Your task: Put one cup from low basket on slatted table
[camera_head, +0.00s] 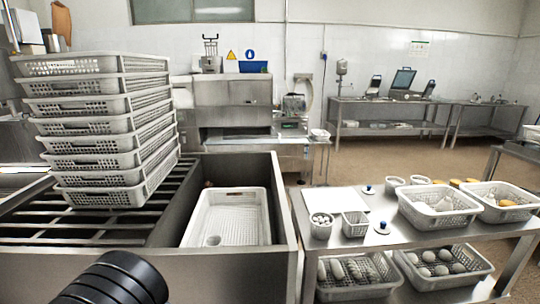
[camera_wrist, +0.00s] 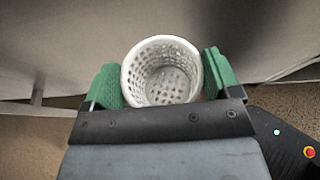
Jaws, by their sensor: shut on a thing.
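My gripper (camera_wrist: 161,66) has its two green fingers on either side of a white perforated cup (camera_wrist: 160,86) and is shut on it. The cup's round rim faces the wrist camera, and its inside looks empty. In the head view only a black part of my arm shows at the bottom left; the gripper and held cup are out of sight. The slatted table (camera_head: 75,226) is at the left, with dark gaps between metal slats. A low white basket (camera_head: 266,215) lies in a sunken bay right of the slats.
A tall stack of perforated baskets (camera_head: 95,130) stands on the slats. The near slats are mostly bare. A metal wall (camera_head: 285,215) edges the bay. At the right, a steel table (camera_head: 400,245) carries baskets and small containers, with more baskets below.

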